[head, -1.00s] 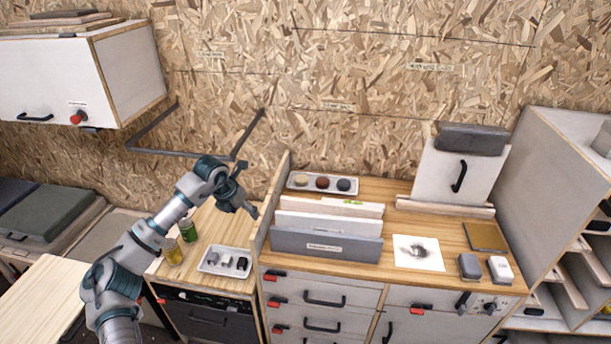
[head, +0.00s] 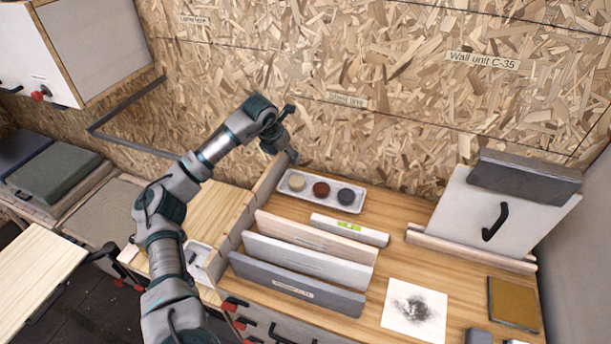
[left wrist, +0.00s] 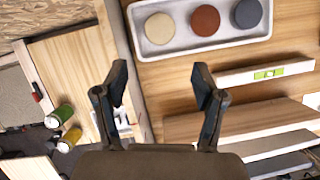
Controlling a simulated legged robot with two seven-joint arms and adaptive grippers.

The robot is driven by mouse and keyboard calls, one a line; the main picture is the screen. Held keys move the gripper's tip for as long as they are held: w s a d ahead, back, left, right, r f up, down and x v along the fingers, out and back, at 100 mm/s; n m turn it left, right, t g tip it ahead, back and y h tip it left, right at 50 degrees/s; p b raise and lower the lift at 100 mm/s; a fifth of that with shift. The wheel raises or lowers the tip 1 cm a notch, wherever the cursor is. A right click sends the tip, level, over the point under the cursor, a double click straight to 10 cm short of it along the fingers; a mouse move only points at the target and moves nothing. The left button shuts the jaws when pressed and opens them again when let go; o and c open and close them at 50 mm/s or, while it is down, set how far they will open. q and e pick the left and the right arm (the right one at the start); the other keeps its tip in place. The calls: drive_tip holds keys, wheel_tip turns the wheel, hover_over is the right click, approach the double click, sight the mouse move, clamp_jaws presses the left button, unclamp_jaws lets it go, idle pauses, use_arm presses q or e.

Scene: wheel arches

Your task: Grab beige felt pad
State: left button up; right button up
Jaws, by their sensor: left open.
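The beige felt pad (head: 297,182) is a round disc at the left end of a light grey tray (head: 318,203) at the back of the wooden counter. A red-brown pad (head: 321,189) and a dark blue-grey pad (head: 346,196) lie beside it in a row. The left wrist view shows the beige pad (left wrist: 159,28) too, at the top. My left gripper (head: 290,142) is open and empty, above the counter near the tray's left end. In the left wrist view its fingers (left wrist: 158,82) point towards the tray, apart from the pad. My right gripper is out of view.
A wooden divider (head: 245,222) stands left of the tray. A spirit level (head: 349,229) and several upright panels (head: 307,262) are in front of it. A white panel with a black handle (head: 505,215) leans at the right. The chipboard wall rises close behind.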

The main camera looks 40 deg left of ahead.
use_arm(q)
approach(296, 180)
drive_tip(key=x, duration=0.5)
drive_tip(key=shift+w+a+r+b, duration=0.15)
drive_tip(key=shift+w+a+b, duration=0.1)
drive_tip(key=shift+a+b, duration=0.1)
drive_tip(key=f, duration=0.1)
drive_tip(key=d+f, duration=0.1)
drive_tip(key=w+f, duration=0.1)
drive_tip(key=f, duration=0.1)
drive_tip(key=shift+w+d, duration=0.1)
drive_tip(key=shift+d, duration=0.1)
drive_tip(key=shift+w+f, duration=0.1)
drive_tip(key=shift+f, duration=0.05)
drive_tip(key=shift+a, duration=0.2)
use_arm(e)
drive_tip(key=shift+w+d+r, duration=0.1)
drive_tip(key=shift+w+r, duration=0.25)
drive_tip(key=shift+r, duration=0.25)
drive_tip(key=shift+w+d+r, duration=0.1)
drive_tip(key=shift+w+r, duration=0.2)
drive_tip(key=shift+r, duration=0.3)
use_arm(q)
drive_tip(key=shift+a+f, duration=0.15)
drive_tip(key=shift+a, duration=0.15)
drive_tip(key=c, duration=0.5)
drive_tip(key=shift+c, duration=0.2)
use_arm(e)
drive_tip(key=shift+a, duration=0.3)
